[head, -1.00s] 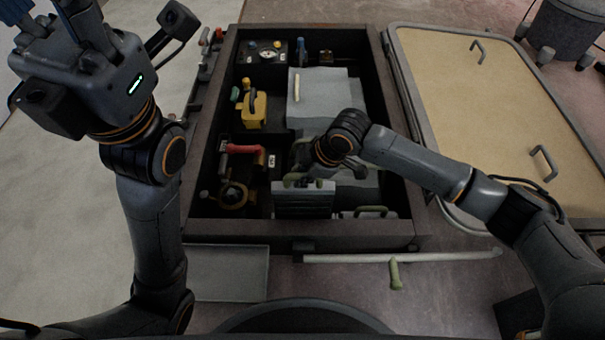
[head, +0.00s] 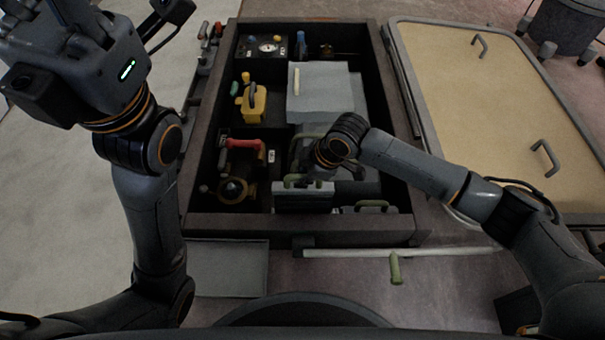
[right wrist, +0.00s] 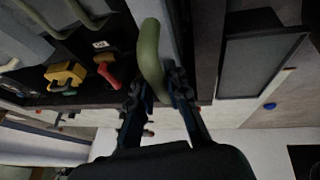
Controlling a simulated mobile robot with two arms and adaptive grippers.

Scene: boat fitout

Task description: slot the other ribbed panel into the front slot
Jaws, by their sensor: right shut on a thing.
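The ribbed panel (head: 303,201) stands upright near the front of the dark open locker, its top part showing and its lower part hidden below. Its green handle also shows large in the right wrist view (right wrist: 150,60). My right gripper (right wrist: 158,90) is shut on this handle; in the head view my wrist partly covers it. How deep the held panel sits in a slot cannot be told. My left gripper is at the upper left, its fingertips cut off by the frame.
The locker's front wall (head: 340,230) lies just before the panels. A grey box with a pale handle (head: 322,95), a yellow device (head: 252,104) and a red-handled valve (head: 240,146) occupy other compartments. A tan lid (head: 490,110) lies at the right.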

